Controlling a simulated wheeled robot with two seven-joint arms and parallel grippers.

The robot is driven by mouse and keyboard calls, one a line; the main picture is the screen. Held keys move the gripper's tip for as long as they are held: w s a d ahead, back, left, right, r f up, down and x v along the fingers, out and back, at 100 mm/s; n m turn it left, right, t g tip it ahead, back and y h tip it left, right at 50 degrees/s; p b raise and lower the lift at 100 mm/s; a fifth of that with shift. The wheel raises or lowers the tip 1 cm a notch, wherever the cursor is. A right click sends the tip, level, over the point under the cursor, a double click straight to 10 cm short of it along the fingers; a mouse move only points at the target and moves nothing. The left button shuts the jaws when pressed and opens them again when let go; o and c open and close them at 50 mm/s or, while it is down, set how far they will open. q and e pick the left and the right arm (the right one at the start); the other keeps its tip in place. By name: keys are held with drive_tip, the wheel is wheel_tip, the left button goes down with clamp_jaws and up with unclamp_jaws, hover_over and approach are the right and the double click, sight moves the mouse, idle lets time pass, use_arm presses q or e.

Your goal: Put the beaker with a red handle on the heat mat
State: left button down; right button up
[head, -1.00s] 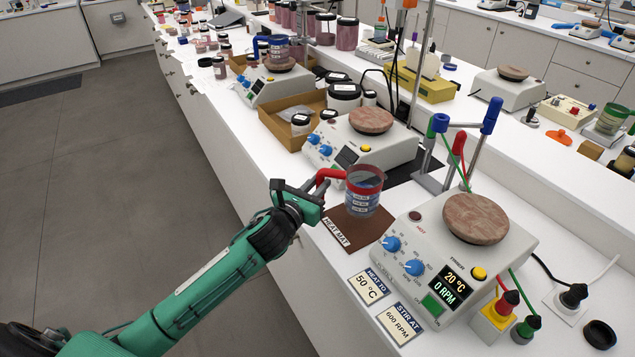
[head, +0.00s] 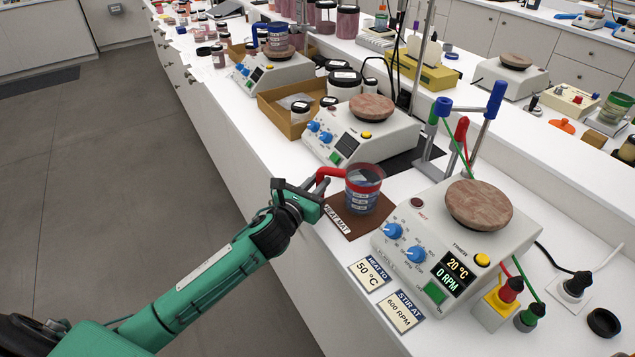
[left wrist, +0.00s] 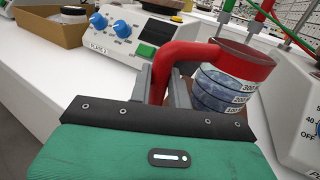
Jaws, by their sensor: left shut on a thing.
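My left gripper (head: 318,190) is shut on the red handle, at the left of the beaker. In the left wrist view the beaker (left wrist: 232,82) shows at the right, with its handle between my fingers (left wrist: 168,88). The beaker hides part of the mat. My right gripper is not in view.
A hot-plate stirrer (head: 445,240) stands close to the right of the mat, with another stirrer (head: 360,135) behind it. Two cards (head: 370,274) lie in front of the mat. A cardboard tray (head: 285,110) with jars is further back. The counter's front edge runs beside my left arm.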

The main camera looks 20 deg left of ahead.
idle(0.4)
use_arm(q)
drive_tip(key=shift+f+b, duration=0.45)
drive_tip(key=shift+f, duration=0.15)
drive_tip(key=c, duration=1.2)
unclamp_jaws()
drive_tip(key=shift+c, duration=0.2)
